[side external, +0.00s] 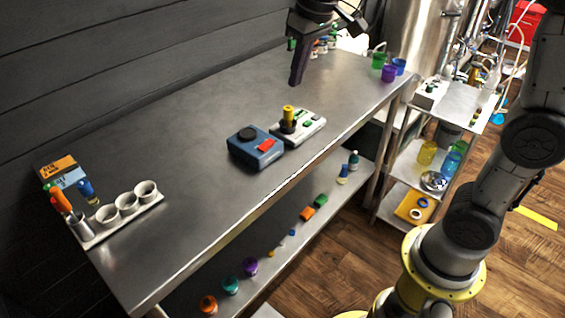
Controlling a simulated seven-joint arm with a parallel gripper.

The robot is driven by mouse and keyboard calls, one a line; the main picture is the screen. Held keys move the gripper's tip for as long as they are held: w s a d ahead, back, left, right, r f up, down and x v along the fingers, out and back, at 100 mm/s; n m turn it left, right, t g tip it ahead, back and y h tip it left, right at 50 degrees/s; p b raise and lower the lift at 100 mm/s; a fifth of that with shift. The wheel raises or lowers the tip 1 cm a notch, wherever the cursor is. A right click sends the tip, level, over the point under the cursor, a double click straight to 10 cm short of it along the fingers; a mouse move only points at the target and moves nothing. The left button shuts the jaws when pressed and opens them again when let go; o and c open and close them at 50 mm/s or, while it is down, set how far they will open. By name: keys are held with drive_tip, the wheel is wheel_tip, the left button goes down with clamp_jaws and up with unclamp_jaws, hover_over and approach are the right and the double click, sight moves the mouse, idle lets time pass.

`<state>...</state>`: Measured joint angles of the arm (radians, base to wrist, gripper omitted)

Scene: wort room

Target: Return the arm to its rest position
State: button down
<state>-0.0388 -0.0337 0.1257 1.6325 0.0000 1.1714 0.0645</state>
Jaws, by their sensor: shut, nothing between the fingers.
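My gripper (297,76) hangs over the back part of the steel table (190,155), pointing down. Its fingers are together and hold nothing. It is above the tabletop and apart from the objects there. My arm comes in from the right and the top of the picture; part of it is outside the frame.
A blue device (256,146) and a pale device (300,127) with a yellow-topped part stand mid-table. A rack of white cups (118,210) is at the near left. Coloured cups (388,73) stand at the far right corner. A shelved cart (448,108) stands right of the table.

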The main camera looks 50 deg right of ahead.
drive_tip(key=s+r+t, duration=0.1)
drive_tip(key=s+r, duration=0.1)
drive_tip(key=s, duration=0.5)
drive_tip(key=s+f+t, duration=0.1)
drive_tip(key=s+f, duration=0.3)
drive_tip(key=s, duration=0.3)
drive_tip(key=s+d+f, duration=0.1)
drive_tip(key=s+f, duration=0.3)
drive_tip(key=s, duration=0.4)
drive_tip(key=shift+d+f+t, duration=0.25)
drive_tip(key=shift+t, duration=0.15)
